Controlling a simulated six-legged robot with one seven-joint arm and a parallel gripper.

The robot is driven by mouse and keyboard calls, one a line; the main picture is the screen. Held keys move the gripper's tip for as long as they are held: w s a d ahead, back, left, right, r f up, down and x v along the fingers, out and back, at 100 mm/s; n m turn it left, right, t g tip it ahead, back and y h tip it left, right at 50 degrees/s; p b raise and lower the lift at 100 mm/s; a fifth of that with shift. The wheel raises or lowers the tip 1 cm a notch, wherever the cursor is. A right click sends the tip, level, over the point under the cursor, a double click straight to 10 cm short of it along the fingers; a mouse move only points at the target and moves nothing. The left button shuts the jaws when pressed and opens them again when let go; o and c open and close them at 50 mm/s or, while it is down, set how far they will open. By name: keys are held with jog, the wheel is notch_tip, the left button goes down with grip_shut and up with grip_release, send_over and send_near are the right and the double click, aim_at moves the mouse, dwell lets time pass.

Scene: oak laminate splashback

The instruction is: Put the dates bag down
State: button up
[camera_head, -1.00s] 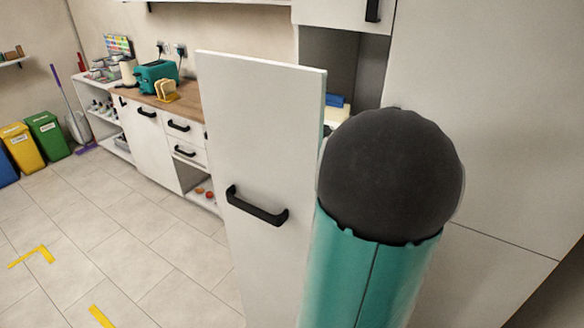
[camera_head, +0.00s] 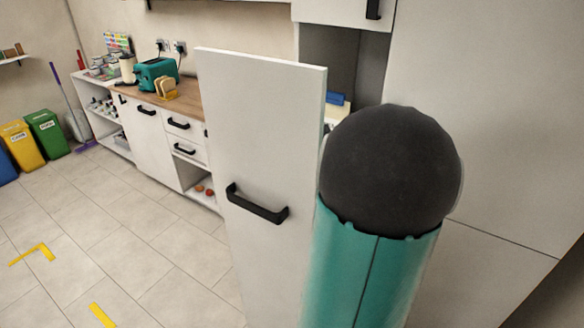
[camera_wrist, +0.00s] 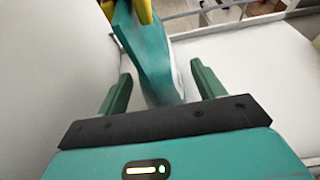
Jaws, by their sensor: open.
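In the wrist view, a teal bag with yellow at its top (camera_wrist: 152,52), which I take to be the dates bag, is between the two fingers of my gripper (camera_wrist: 160,72). The fingers are open, with a gap showing on the right side of the bag. The bag is seen edge-on and leans slightly; its lower end is close to a white surface (camera_wrist: 240,65), but I cannot tell how it rests there. In the head view, my arm and the open cabinet door hide the gripper and the bag.
The open white cabinet door (camera_head: 262,150) stands just left of my arm. Inside the cabinet, a blue item (camera_head: 335,98) shows. A wire rail (camera_wrist: 215,28) runs behind the white surface. A teal toaster (camera_head: 158,75) sits on the far counter.

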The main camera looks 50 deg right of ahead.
jog(key=a+v, duration=0.1)
jog(key=v, duration=1.1)
jog(key=shift+d+r, duration=0.4)
jog(key=shift+d, duration=0.05)
dwell(0.4)
